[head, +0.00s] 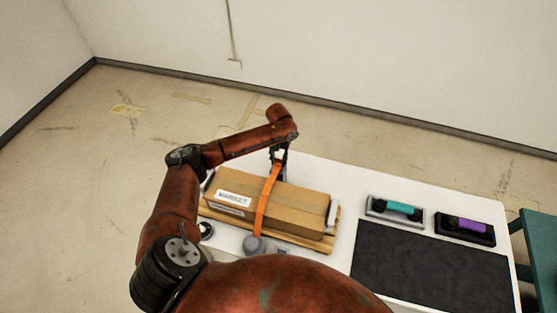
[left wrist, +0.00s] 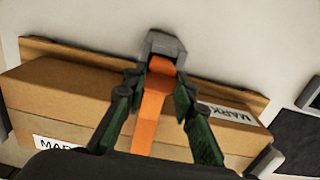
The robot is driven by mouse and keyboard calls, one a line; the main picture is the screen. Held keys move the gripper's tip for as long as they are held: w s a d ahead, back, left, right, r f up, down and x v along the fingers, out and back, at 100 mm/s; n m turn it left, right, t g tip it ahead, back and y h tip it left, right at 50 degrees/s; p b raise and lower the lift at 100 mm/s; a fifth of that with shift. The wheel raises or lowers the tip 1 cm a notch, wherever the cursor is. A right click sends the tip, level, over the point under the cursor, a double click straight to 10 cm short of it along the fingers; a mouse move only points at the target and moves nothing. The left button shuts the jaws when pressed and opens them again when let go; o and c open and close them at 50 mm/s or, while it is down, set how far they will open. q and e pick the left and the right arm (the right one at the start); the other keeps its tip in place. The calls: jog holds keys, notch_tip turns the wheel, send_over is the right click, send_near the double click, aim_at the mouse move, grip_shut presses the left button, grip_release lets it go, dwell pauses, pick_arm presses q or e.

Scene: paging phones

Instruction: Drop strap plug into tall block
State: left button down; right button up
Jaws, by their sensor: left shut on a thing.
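The orange strap (head: 265,200) runs across the top of a cardboard box, from a grey round anchor (head: 254,244) on the near side to the far side. My left gripper (head: 279,158) is at the far edge of the box, shut on the strap plug at the strap's far end. In the left wrist view, the orange plug (left wrist: 160,66) is between the fingers and meets the opening of a grey block (left wrist: 163,42) beyond the box; how deep it sits cannot be told. My arm and gripper mostly hide this block in the head view. My right gripper is not in view.
The cardboard box (head: 290,204) lies on a wooden board (head: 330,243) on the white table (head: 345,185). To the right are a teal-handled tool in a grey tray (head: 397,209), a purple one in a dark tray (head: 465,227) and a black mat (head: 430,270).

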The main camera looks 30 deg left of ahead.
aim_at(279, 161)
pick_arm(q)
jog(key=shift+f, duration=0.65)
jog(key=c, duration=1.9)
grip_release()
jog(key=shift+r, duration=0.1)
notch_tip(279, 161, up, 2)
jog(key=shift+r+p, duration=0.2)
jog(key=shift+p, duration=0.7)
notch_tip(279, 161, up, 8)
jog(key=p, duration=0.7)
jog(key=shift+r+p, duration=0.25)
jog(key=shift+p, duration=0.05)
